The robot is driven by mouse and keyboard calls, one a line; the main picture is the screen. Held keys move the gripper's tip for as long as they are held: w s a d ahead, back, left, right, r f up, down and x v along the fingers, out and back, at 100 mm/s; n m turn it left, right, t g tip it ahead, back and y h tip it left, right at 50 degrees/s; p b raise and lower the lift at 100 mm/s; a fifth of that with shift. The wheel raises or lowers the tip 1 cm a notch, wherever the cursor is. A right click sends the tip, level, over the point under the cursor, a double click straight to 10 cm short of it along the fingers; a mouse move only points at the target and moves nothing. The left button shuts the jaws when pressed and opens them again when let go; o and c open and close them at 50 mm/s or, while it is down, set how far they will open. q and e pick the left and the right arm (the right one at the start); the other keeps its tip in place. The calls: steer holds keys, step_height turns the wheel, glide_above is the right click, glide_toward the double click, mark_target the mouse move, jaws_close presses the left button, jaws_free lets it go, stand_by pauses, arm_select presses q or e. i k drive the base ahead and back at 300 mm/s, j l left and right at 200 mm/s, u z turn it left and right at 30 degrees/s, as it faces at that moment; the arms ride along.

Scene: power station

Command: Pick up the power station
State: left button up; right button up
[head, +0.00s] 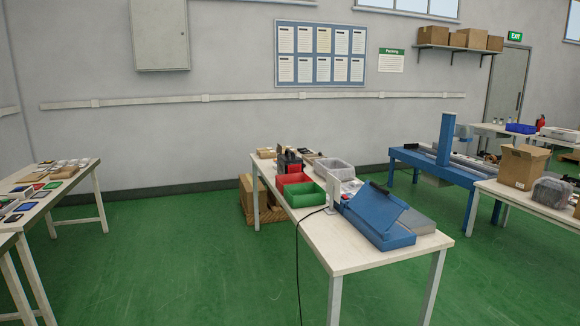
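A small dark boxy object (289,160) with what looks like a handle on top stands on the middle white table (345,258). It may be the power station, but it is too small to be sure. A red bin (294,178) in front of it hides its lower part. Neither of my grippers shows in the head view.
A green bin (305,195), a grey bin (334,169) and a blue machine (378,217) with a hanging cable share the middle table. A left table (85,181) holds small items. Green floor (170,255) is clear between these tables.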

mark_target(289, 162)
steer(key=i+j+u, duration=0.2)
steer(key=i, duration=0.2)
steer(key=i+u, duration=0.35)
steer(key=i, duration=1.95)
